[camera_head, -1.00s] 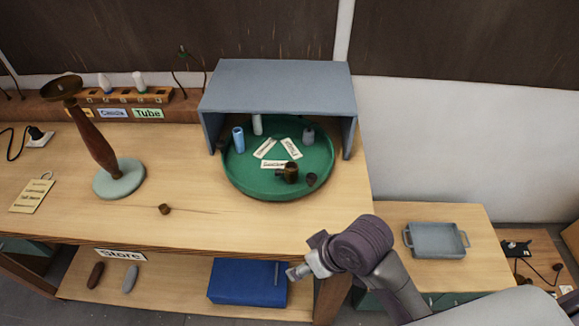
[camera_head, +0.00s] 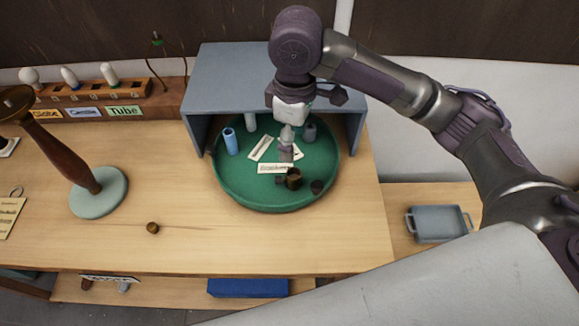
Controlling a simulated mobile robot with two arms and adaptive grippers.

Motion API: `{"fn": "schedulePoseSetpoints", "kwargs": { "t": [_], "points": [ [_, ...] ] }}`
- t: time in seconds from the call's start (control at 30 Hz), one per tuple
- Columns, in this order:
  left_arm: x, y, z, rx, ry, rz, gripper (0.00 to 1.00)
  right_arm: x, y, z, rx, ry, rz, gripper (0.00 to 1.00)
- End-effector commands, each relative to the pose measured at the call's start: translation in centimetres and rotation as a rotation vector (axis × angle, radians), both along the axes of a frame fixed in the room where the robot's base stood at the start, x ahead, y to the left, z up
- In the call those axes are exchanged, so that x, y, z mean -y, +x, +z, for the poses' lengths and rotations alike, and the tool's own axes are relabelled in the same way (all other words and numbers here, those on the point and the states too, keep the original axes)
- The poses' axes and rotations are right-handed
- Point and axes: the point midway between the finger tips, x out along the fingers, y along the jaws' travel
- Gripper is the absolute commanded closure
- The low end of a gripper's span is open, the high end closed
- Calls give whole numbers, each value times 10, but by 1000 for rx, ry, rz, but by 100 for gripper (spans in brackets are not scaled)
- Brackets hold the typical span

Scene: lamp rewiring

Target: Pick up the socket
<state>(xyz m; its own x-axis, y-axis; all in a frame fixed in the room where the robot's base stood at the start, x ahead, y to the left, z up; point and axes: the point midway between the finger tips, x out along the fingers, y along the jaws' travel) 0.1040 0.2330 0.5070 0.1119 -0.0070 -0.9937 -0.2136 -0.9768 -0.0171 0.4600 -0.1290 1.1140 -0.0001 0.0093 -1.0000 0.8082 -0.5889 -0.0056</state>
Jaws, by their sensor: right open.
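The dark brass socket (camera_head: 294,180), a short cylinder with a knob on its left side, sits toward the front of the round green tray (camera_head: 245,196). My right gripper (camera_head: 286,154) points down over the tray from above. It is open and empty, and in the picture its fingertips are just above the socket. I cannot tell the exact height gap. My left gripper is out of view.
A grey hood (camera_head: 215,85) covers the tray's back, close to my arm. The tray also holds a blue cylinder (camera_head: 231,142), paper labels (camera_head: 262,148) and a dark cap (camera_head: 317,187). A lamp stand (camera_head: 98,193) and small brown piece (camera_head: 152,228) are left; table between is clear.

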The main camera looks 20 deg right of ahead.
Motion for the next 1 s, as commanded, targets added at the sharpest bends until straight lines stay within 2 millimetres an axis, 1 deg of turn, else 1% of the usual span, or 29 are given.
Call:
{"fn": "schedulePoseSetpoints", "kwargs": {
  "t": [0.07, 0.13, 0.23, 0.33, 0.4, 0.5, 0.63, 0.73, 0.87, 0.9, 1.0],
  "points": [
    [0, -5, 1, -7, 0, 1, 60, 3, 1, -1, -7, -11, -3, 33],
    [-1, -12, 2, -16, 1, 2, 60, 4, 1, -10, -10, -14, -5, 33],
    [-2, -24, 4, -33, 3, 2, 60, 4, 0, -29, -11, -13, -4, 33],
    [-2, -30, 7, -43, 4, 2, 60, 4, 0, -49, -10, -12, -4, 33],
    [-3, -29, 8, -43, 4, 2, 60, 4, 0, -62, -10, -12, -4, 33],
    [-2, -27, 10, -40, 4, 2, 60, 3, 1, -74, -7, -11, -3, 33],
    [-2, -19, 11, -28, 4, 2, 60, 3, 1, -82, -5, -10, -2, 33],
    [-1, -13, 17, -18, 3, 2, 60, 4, 2, -90, -6, -10, -5, 33],
    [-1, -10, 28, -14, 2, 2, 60, 4, 3, -109, -8, -11, -4, 33],
    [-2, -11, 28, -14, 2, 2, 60, 4, 4, -116, -8, -11, -4, 33],
    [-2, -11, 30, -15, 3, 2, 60, 4, 4, -128, -6, -9, -2, 33]
  ]
}}
